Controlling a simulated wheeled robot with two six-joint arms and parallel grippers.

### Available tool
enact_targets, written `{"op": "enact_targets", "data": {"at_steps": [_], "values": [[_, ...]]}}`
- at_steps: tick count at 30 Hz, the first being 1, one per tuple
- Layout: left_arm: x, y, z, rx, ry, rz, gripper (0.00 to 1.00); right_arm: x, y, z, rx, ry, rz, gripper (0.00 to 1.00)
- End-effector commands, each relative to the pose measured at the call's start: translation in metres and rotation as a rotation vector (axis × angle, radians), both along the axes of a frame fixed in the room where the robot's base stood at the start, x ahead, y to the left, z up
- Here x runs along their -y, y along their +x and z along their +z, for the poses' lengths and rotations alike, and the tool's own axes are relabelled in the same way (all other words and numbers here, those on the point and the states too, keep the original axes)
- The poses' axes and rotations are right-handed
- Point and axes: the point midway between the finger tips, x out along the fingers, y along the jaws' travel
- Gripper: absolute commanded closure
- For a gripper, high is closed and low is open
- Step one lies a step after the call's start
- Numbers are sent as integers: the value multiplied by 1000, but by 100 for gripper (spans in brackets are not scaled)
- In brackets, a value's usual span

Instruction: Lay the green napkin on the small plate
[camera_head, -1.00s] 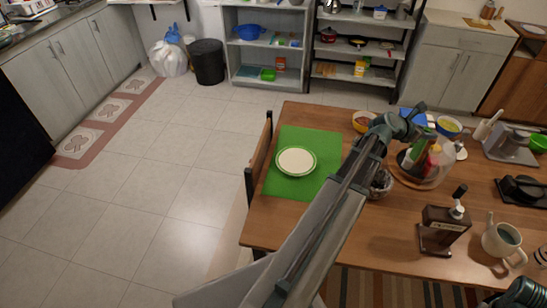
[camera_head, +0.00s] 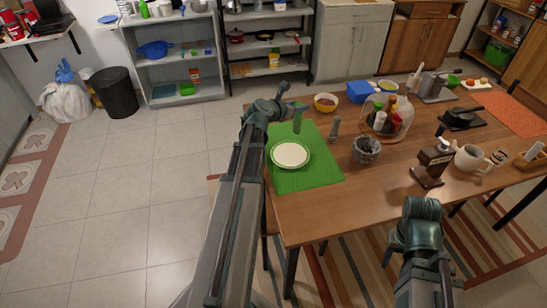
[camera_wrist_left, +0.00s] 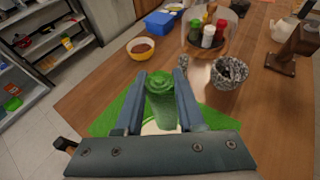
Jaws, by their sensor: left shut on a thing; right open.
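The small plate (camera_head: 290,155), white with a green rim, lies on a green placemat (camera_head: 318,178) at the table's left end. The gripper holds the napkin above the placemat's far part, beyond the plate in the head view. In the left wrist view the napkin and fingers hide most of the plate (camera_wrist_left: 149,127). My right arm is low at the right in the head view; its fingers are not visible.
A dark wire-like cup (camera_head: 366,150) and a slim grey item (camera_head: 335,128) stand right of the placemat. A bowl (camera_head: 326,102), a blue box (camera_head: 360,91) and a bottle carousel (camera_head: 388,120) stand behind. A brown grinder (camera_head: 432,165) is further right.

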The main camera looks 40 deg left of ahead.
Motion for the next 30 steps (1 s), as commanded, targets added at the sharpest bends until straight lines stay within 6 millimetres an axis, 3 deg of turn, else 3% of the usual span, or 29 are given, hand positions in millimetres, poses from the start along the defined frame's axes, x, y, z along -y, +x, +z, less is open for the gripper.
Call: {"op": "enact_targets", "data": {"at_steps": [4,12,18,25,30], "values": [[17,-4,-12,-5,1,10,100,0,0,-11,0,0,0,50],[105,-27,-61,-12,4,107,100,0,0,-59,0,0,0,50],[138,-37,-73,-1,0,139,100,0,0,-73,0,0,0,50],[140,-36,-73,1,-1,148,100,0,0,-73,0,0,0,50],[108,-28,-77,0,-4,153,100,0,0,-77,0,0,0,50]]}}
